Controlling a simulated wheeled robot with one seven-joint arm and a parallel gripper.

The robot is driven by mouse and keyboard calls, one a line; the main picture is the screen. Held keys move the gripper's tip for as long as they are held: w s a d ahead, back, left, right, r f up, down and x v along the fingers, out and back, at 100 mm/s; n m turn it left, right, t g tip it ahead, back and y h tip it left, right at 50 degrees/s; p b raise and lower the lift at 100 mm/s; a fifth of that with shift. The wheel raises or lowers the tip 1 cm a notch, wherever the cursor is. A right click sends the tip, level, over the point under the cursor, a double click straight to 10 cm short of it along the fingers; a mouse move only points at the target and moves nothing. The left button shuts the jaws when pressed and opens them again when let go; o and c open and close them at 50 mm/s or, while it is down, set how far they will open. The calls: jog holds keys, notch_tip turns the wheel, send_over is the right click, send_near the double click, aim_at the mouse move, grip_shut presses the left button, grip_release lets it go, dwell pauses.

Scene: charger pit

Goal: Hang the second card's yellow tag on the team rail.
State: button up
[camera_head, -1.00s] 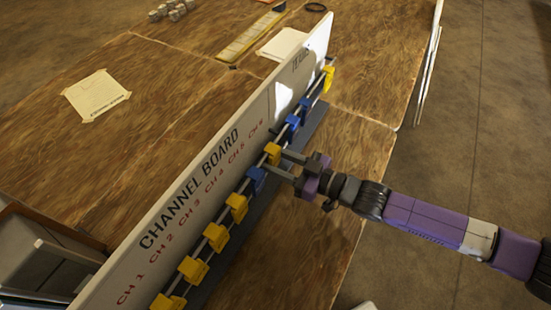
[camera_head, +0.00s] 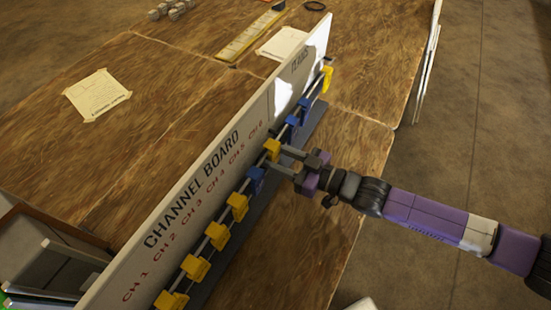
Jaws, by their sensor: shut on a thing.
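The channel board (camera_head: 170,215) stands upright on the table, with CH 1 to CH 6 lettered along it and a team section (camera_head: 300,65) at its far end. Rails run along its right face. My gripper (camera_head: 275,158) reaches in from the right and is shut on a yellow tag (camera_head: 272,149) at the rail, near the CH 6 lettering. I cannot tell whether that tag touches the rail. A blue tag (camera_head: 255,178) hangs just nearer. Two blue tags (camera_head: 291,122) (camera_head: 305,105) and a yellow tag (camera_head: 327,79) hang farther along, beneath the team section.
Several yellow tags (camera_head: 217,235) hang along the near rail. A dark ledge (camera_head: 220,255) runs below them. Papers (camera_head: 97,96) (camera_head: 282,44) lie on the table (camera_head: 145,75). An open bin (camera_head: 35,255) stands at lower left. The tabletop right of the board is clear.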

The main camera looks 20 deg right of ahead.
jog(key=p+v, duration=0.1)
jog(key=v, duration=0.9)
jog(key=shift+f, duration=0.55)
